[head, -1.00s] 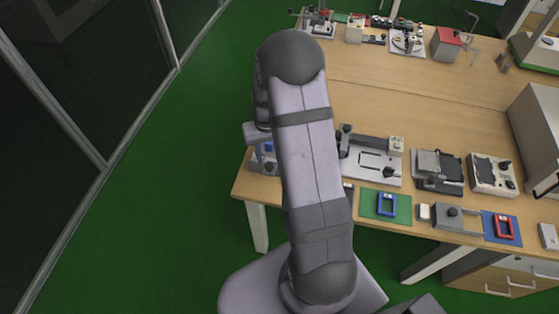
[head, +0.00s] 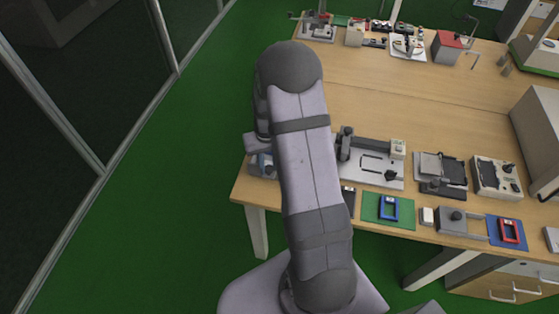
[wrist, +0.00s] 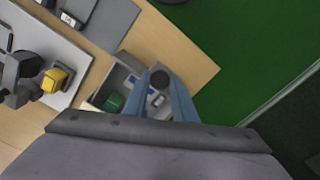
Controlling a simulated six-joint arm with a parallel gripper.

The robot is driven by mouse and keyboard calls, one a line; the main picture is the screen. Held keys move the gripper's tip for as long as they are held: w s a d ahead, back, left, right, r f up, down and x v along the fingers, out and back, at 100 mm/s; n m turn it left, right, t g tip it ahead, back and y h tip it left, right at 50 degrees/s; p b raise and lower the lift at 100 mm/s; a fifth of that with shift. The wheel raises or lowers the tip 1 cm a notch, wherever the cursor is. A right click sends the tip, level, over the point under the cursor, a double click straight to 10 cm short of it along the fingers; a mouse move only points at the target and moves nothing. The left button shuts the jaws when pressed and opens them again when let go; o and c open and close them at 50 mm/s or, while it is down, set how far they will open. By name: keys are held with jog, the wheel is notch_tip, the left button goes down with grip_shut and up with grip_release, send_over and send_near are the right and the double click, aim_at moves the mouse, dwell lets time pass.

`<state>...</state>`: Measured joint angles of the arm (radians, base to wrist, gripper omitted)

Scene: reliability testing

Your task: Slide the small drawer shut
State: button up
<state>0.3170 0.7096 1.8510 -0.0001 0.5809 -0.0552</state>
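In the wrist view a small grey drawer unit (wrist: 122,76) stands at the table's edge. Its open tray shows a green item (wrist: 114,102) and small white and blue pieces. A dark round knob (wrist: 161,79) lies between the tips of my gripper (wrist: 160,72). The two blue-grey fingers are apart, one on each side of the knob. I cannot tell whether they touch it. In the head view the drawer unit (head: 260,166) is at the table's left front corner, partly hidden by my arm, and my fingers are hidden.
On the wooden table (head: 420,110), a grey fixture plate (head: 370,172) with a black clamp stands right of the drawer unit. A blue frame on a green mat (head: 372,214) and a red frame on a blue mat (head: 494,230) lie near the front edge. Green floor (head: 150,220) is clear on the left.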

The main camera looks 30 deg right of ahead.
jog(key=w+d+b, duration=0.1)
jog(key=w+d, duration=0.7)
dwell(0.9)
jog(key=shift+w+d+r, duration=0.1)
dwell(0.4)
jog(key=o, duration=0.6)
jog(key=shift+c, duration=0.2)
jog(key=shift+r, duration=0.1)
jog(key=shift+r+p, duration=1.75)
jog(key=shift+r, duration=0.6)
